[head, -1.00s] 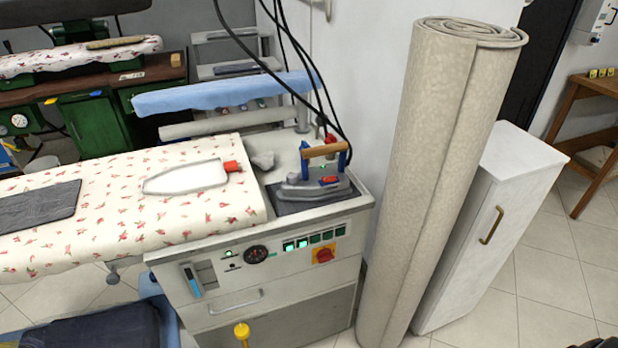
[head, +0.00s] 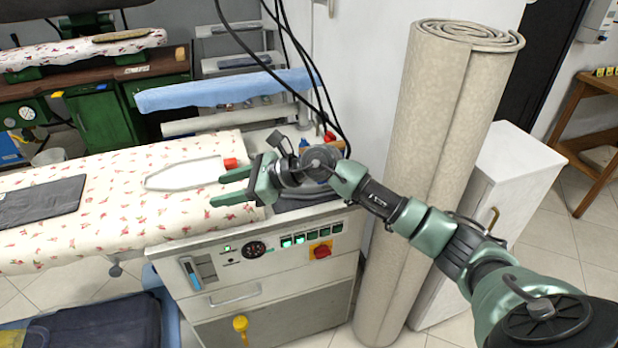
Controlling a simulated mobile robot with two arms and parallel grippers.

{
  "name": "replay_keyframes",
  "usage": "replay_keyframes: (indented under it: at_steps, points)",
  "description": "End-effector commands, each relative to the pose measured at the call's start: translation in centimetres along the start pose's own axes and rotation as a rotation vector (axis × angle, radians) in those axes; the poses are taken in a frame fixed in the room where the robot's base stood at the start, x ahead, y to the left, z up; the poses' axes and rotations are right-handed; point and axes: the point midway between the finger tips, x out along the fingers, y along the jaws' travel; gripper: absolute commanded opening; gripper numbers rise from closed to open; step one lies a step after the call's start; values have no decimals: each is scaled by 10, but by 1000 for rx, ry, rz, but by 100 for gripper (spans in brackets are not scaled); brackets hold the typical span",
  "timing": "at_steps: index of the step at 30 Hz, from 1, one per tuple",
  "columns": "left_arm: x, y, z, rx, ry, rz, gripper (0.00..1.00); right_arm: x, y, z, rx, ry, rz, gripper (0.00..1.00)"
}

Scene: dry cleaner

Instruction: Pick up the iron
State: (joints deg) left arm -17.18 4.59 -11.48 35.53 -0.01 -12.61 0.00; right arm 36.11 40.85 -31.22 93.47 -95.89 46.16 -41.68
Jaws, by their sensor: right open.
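The iron (head: 300,190) stands on a dark pad at the right end of the ironing station. It is mostly hidden behind my right arm; part of its wooden handle (head: 336,146) shows above the wrist. My right gripper (head: 216,188) is open and empty, with its fingers pointing left over the floral ironing board, past the iron and near the pale iron-shaped plate with a red end (head: 190,173). Whether the wrist touches the iron cannot be seen. My left gripper is not in view.
The station's control panel (head: 285,250) faces front. A tall rolled carpet (head: 430,130) and a white cabinet (head: 515,180) stand on the right. Black cables (head: 300,70) hang down to the iron area. A dark cloth (head: 40,200) lies on the board's left.

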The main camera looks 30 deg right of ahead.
Motion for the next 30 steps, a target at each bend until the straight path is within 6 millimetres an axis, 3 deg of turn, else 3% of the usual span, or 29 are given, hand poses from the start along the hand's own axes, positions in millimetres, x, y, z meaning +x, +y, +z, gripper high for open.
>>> replay_keyframes:
  at_steps: [1, 3, 6, 9, 12, 16, 30]
  points:
    - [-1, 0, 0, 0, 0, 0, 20, -21, -28, -9, -158, 148, -32, 50]
    - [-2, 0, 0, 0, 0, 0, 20, -56, -66, -28, -334, 369, -71, 50]
    - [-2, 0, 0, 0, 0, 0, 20, -116, -116, -46, -490, 648, -129, 50]
    - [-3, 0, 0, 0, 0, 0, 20, -167, -147, -52, -558, 847, -172, 50]
    - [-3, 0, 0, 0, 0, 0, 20, -196, -162, -55, -579, 952, -193, 50]
    - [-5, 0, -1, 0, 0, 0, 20, -203, -169, -62, -582, 991, -198, 50]
    - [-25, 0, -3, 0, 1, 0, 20, -171, -192, -108, -579, 984, -198, 50]
